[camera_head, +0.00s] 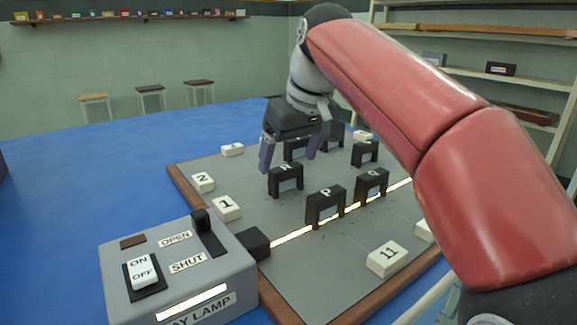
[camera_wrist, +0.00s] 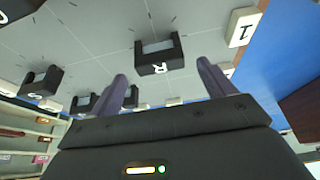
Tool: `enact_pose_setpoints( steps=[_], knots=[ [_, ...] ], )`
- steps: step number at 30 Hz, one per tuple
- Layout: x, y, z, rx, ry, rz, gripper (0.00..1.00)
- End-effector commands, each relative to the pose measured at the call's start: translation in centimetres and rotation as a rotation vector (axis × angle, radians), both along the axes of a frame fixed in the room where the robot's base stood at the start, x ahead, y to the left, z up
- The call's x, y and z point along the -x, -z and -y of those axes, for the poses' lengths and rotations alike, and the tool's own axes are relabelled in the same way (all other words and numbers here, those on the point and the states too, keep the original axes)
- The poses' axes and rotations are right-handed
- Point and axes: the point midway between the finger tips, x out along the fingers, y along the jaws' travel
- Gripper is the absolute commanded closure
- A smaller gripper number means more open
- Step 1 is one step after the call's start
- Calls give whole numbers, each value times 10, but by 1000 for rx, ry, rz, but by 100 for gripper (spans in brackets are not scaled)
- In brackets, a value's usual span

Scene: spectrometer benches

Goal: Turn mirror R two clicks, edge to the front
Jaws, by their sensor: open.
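Mirror R (camera_head: 285,181) is a black block with a pale face, marked with a white R on top. It stands upright on the grey board (camera_head: 265,235), left of the lit beam. In the wrist view mirror R (camera_wrist: 158,57) is just beyond my fingertips. My gripper (camera_head: 289,156) has its two purple fingers apart and empty, above and slightly behind mirror R in the head view. In the wrist view my gripper (camera_wrist: 162,75) is spread to either side of R's label, not visibly touching it.
Black mirrors P (camera_head: 325,207) and Q (camera_head: 371,186) stand along the beam, right of R. Other black mirrors (camera_head: 365,154) stand behind. White number blocks, including 1 (camera_head: 227,208) and 11 (camera_head: 387,258), line the board. The grey ray lamp (camera_head: 180,270) is front left.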

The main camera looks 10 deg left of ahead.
Motion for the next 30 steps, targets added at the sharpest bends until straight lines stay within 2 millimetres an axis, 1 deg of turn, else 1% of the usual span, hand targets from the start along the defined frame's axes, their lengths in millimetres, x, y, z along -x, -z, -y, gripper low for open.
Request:
enact_pose_setpoints(
  steps=[1, 6, 14, 15, 25, 30],
  knots=[
    [-1, 8, -2, 2, 0, -1, 18],
    [-5, 20, -6, 0, 0, 0, 18],
    [-6, 21, -7, -1, 0, 1, 18],
    [-6, 21, -7, -1, 0, 1, 19],
    [-6, 21, -7, -1, 0, 1, 63],
    [-6, 20, -6, 0, -7, 0, 63]
  ],
)
